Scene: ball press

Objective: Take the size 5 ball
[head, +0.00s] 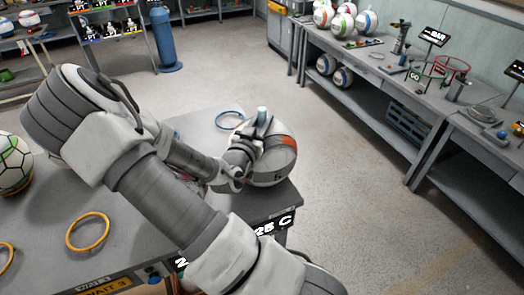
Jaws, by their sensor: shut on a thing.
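A white and grey ball with an orange patch (283,165) is at the right corner of the grey table (150,235). A small dark mark low on it looks like a 5, but it is too small to read surely. My gripper (258,150) is shut on this ball, at its left and upper side. My arm and gripper hide the ball's left part. I cannot tell whether the ball touches the table. A pale blue cylinder (262,115) shows just above my gripper.
A blue ring (230,120) and a yellow ring (88,232) lie on the table. A white ball with green lines (14,165) is at the left edge. A long bench (400,85) with balls and tools runs along the right wall. Open floor lies between.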

